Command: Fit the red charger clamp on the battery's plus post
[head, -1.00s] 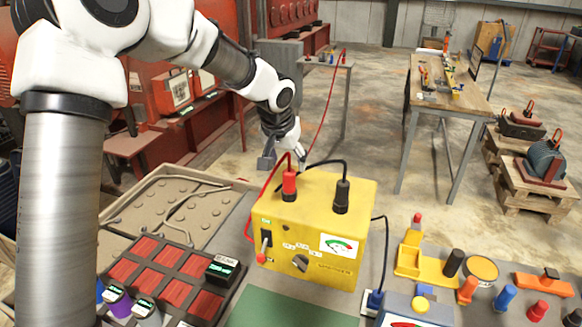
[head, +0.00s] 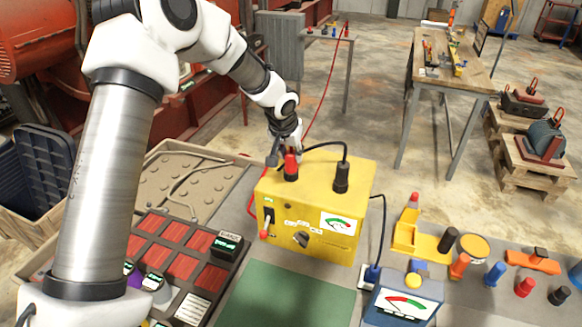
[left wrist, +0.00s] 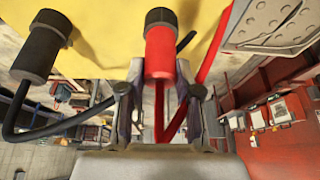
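A yellow charger (head: 318,205) stands on the bench with a red, black-tipped piece (head: 291,167) and a black one (head: 341,178) upright on top. The red piece seems to be the red clamp; its jaws cannot be made out. My left gripper (head: 287,150) is at the charger's far edge, just behind the red piece. In the left wrist view the red piece (left wrist: 160,52) is between the fingertips of my left gripper (left wrist: 160,82). The fingers look apart, with gaps either side. A red cable (left wrist: 207,62) hangs beside it. I cannot identify the battery or its plus post. My right gripper is out of view.
A black cable (head: 325,145) arches behind the charger. A green mat (head: 290,300) lies in front. A tray of red cells (head: 180,265) is at left. A yellow holder (head: 415,238) and several coloured pegs stand at right. A wooden table (head: 455,80) is farther back.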

